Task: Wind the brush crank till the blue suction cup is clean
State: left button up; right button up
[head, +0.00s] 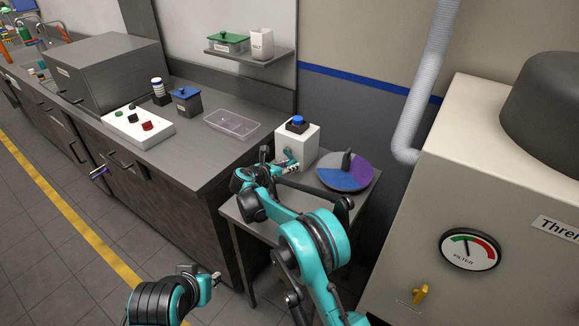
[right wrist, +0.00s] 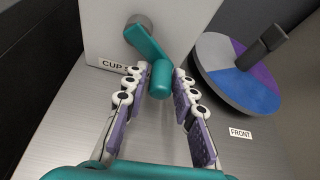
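The white brush box (head: 297,148) stands on a small grey side table, with the blue suction cup (head: 298,119) on a dark base on its top. A teal crank (right wrist: 148,45) sticks out of the box's front, above a label partly hidden by a finger. Its round handle (right wrist: 161,78) points toward my right wrist camera. My right gripper (head: 292,167) is at the crank. In the right wrist view it is open (right wrist: 158,88), one finger on each side of the handle, with gaps visible. My left gripper (head: 214,278) is low over the floor, away from the box; its fingers are too small to judge.
A round disc (head: 345,170) with grey, blue and purple sectors and a dark knob stands right of the box. The side table (right wrist: 75,140) bears a FRONT label (right wrist: 240,133). A counter with a clear tray (head: 232,123) is left; a large beige machine (head: 480,160) stands right.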

jog(key=shift+o, duration=1.4)
jog(key=v, duration=1.2)
jog(key=shift+a, duration=0.1)
